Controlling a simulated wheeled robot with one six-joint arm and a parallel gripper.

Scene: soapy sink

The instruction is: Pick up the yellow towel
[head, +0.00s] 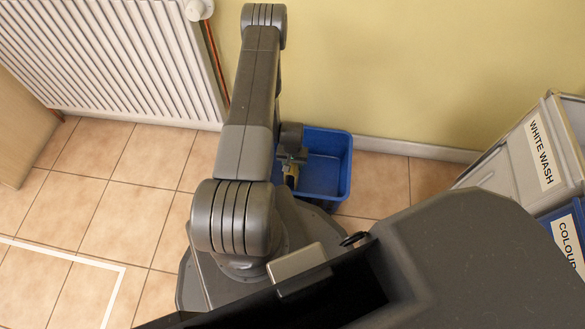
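My gripper (291,165) is small in the head view, beside my arm and over the left part of a blue bin (345,165). I cannot tell whether this patch is a towel or part of the gripper. No yellow towel is clearly seen elsewhere. The finger opening is too small and dark to make out. My arm hides the left side of the bin; the visible part of the bin looks empty.
A white radiator (110,60) is on the wall at the upper left. A grey bin labelled WHITE WASH (535,150) and a blue bin labelled COLOUR (568,235) stand at the right. Tiled floor (110,215) is clear at the left. A yellow wall (400,70) closes the back.

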